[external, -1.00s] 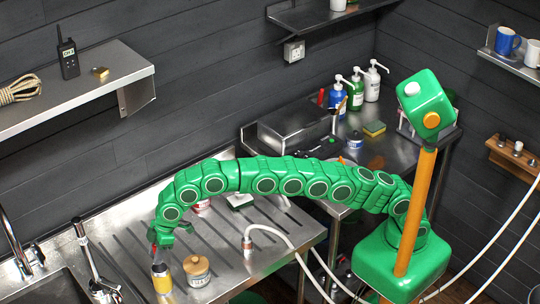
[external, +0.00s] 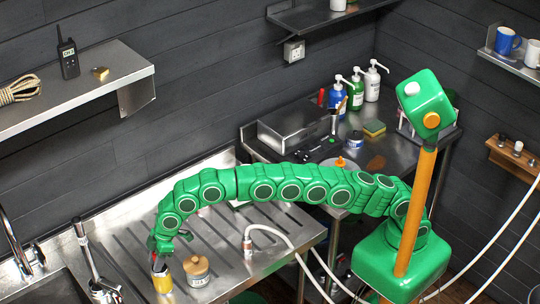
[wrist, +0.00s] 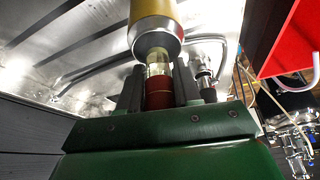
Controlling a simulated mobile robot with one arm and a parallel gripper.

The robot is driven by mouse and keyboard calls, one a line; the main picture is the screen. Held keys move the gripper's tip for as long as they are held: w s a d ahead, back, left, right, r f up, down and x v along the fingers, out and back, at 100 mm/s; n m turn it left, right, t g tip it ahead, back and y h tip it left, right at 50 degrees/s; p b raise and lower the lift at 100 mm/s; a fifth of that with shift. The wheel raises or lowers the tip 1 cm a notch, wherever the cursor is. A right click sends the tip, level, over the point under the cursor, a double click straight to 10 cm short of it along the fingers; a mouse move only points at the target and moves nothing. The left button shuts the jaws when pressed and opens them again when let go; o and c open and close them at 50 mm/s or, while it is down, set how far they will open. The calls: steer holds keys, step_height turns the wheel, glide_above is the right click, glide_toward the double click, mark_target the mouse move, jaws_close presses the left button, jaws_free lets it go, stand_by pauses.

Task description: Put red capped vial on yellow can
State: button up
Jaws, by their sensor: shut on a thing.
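The yellow can (external: 162,281) stands upright near the front of the steel drainboard, and its silver-rimmed end shows in the wrist view (wrist: 155,42). My gripper (wrist: 158,84) is directly over the can with its two dark fingers shut on the red capped vial (wrist: 157,70). The fingers hold it around the red cap, and the clear glass end points at the can's top. The glass end appears to be at the silver top; whether it touches or hovers just above I cannot tell. In the external view my gripper (external: 160,255) mostly hides the vial.
A jar with a wooden lid (external: 197,271) stands close to the right of the can. A sink (external: 50,290) with taps lies to the left. A white hose (external: 270,229) crosses the drainboard farther right. The ribbed drainboard (external: 125,245) behind the can is bare.

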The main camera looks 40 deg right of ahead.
steer(key=shift+f, duration=0.1)
steer(key=o, duration=1)
steer(key=shift+o, duration=0.2)
steer(key=v, duration=1.2)
